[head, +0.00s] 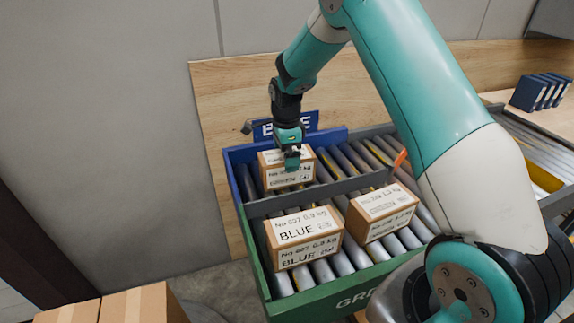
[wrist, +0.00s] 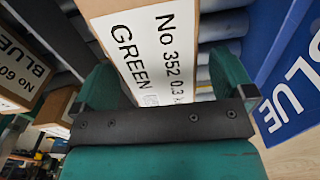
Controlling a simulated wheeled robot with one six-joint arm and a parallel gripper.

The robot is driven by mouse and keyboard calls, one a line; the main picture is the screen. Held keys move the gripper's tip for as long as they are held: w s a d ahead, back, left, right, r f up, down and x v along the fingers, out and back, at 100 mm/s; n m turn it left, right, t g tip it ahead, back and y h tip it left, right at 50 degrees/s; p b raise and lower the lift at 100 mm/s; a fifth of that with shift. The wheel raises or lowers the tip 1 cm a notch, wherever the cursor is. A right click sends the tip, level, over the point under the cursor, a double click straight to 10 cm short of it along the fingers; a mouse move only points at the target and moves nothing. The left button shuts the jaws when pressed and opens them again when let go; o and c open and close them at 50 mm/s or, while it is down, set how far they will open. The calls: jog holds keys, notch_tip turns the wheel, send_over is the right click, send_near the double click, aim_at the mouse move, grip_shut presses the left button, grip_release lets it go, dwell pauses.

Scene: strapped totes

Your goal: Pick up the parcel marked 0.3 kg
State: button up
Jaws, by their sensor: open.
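The parcel marked No 352, 0.3 and GREEN (wrist: 150,45) is a brown box with a white label. In the wrist view it stands between the two spread fingers of my gripper (wrist: 165,78). In the head view this parcel (head: 285,181) sits on the rollers in the far, blue-walled section. My gripper (head: 291,158) is open, pointing down over it and hiding part of its top. I cannot tell whether the fingers touch the box.
A BLUE parcel marked 0.9 kg (head: 303,232) and another labelled parcel (head: 381,210) sit in the near, green-walled section (head: 330,303). A grey divider (head: 318,190) separates the sections. A blue BLUE sign (head: 290,125) stands behind. Rollers right of the far parcel are clear.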

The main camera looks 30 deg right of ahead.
notch_tip(320, 180, down, 3)
jog(key=shift+s+f+p, duration=0.1)
jog(key=shift+f+p, duration=0.05)
jog(key=shift+p, duration=0.15)
jog(key=shift+c, duration=0.5)
jog(key=c, duration=1)
